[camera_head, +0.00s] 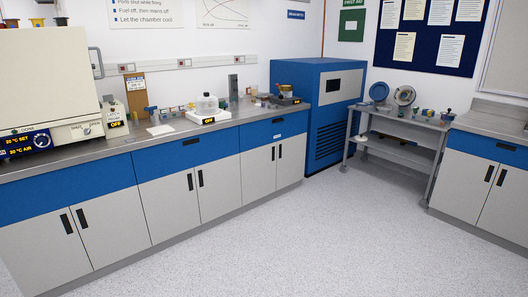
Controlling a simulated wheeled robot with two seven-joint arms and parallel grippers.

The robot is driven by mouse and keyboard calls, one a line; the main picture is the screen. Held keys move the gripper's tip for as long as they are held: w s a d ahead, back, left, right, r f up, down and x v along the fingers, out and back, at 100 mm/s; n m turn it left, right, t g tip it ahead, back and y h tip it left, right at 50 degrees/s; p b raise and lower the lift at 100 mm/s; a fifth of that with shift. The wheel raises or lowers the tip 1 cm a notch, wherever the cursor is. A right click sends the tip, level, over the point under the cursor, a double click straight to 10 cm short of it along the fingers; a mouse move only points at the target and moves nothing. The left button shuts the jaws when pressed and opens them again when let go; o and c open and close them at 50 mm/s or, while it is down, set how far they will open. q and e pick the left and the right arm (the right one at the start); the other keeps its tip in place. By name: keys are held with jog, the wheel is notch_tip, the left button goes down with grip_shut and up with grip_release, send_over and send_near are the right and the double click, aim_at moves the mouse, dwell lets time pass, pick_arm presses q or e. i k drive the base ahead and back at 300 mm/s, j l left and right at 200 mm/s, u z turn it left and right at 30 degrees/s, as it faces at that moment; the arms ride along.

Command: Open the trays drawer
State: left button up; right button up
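A row of blue drawer fronts runs under the left bench: a left one (68,194), a middle one (170,163) and a far one (260,134). All look shut. Another blue drawer front (480,142) with a dark handle or tag sits shut under the right bench. I cannot read which one is the trays drawer. Neither of my grippers is in view.
Grey cupboard doors sit below the drawers. A beige oven (48,75) and a white hotplate-like device (208,114) stand on the left bench. A blue cabinet (290,80) and a grey cart (405,130) stand at the back. The speckled floor (300,240) is clear.

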aim_at(254, 134)
jog(key=i, duration=3)
jog(key=j+u, duration=0.05)
jog(key=j, duration=0.1)
